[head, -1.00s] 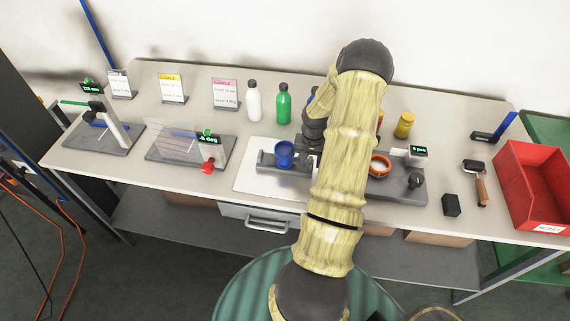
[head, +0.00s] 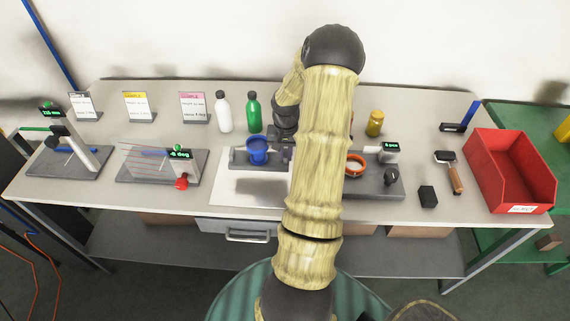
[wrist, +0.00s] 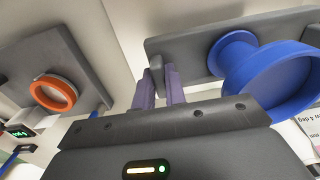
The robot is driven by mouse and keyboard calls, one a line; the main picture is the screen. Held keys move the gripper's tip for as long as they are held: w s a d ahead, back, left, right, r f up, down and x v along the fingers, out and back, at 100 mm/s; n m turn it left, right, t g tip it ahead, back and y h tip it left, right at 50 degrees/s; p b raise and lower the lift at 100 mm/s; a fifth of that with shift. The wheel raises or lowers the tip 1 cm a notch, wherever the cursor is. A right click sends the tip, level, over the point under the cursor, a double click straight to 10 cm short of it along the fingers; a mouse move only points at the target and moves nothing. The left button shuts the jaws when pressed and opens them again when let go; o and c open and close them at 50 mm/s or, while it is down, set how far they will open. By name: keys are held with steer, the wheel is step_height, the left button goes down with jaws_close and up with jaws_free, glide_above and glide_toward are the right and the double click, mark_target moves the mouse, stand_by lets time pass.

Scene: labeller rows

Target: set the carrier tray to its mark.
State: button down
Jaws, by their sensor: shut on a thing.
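The carrier tray (head: 237,157) is a dark grey flat piece with a blue cup (head: 257,148) on it. It hangs above a white sheet (head: 223,192) on the bench, with its shadow on the sheet apart from it. My gripper (head: 287,150) is at the tray's right end, mostly hidden behind my arm in the head view. In the wrist view the tray (wrist: 180,47) crosses the top, and my purple-grey fingers (wrist: 160,84) are shut on its edge. The blue cup (wrist: 268,80) shows large at right. No separate mark is clearly visible.
Right of my arm is a grey station with an orange ring (head: 355,163) and a display. A black block (head: 428,197), a roller (head: 448,172) and a red bin (head: 510,170) lie further right. Left is a clear-panelled fixture (head: 150,160). White (head: 223,112) and green (head: 253,113) bottles stand behind.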

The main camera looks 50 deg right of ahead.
steer(key=shift+r, duration=1.75)
